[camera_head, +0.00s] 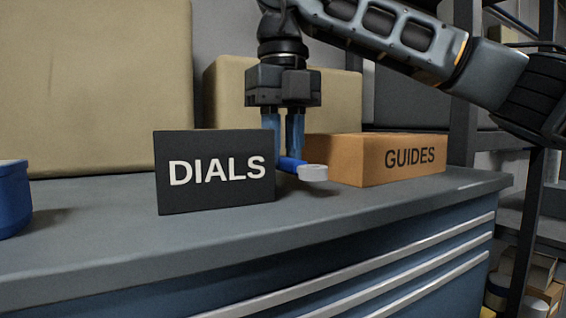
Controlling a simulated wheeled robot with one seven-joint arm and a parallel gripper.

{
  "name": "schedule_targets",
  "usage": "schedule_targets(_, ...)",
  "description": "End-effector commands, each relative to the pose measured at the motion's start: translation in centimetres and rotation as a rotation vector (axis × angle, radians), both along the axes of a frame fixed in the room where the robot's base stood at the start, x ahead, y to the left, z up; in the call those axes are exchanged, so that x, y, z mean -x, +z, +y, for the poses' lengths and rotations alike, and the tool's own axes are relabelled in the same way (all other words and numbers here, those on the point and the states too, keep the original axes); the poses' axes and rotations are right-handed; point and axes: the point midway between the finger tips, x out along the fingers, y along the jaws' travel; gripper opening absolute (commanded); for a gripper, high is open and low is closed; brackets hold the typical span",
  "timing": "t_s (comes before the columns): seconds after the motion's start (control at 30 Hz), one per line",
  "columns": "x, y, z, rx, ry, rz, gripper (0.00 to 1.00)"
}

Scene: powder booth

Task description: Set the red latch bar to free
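No red latch bar shows in this view. My gripper (283,150) points straight down over the counter, behind the right part of the black DIALS box. Its two blue fingers stand a little apart. A blue rod with a pale grey round end (313,173) is at the fingertips and sticks out to the right, with a shadow below it on the counter. The DIALS box hides the rod's left part and the lower fingers, so I cannot tell whether the fingers grip it.
The black DIALS box (214,172) stands in front of my gripper. An orange-brown GUIDES box (400,160) is to its right. A blue container (12,198) sits at the left edge. Large tan boxes (95,75) stand behind. The grey counter (350,210) is clear in front.

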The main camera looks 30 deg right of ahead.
Motion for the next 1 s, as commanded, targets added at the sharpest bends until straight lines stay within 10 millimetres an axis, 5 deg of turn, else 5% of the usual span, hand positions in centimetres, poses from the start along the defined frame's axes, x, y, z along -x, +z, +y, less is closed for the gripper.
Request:
schedule_targets(0.1, 0.2, 2.4, -0.4, 0.002, -0.003, -0.004, 0.0)
schedule_targets(0.5, 4.4, 6.7, -6.9, 0.001, -0.004, -0.004, 0.0)
schedule_targets(1.0, 6.4, 8.9, -9.8, 0.0, 0.001, -0.001, 0.0)
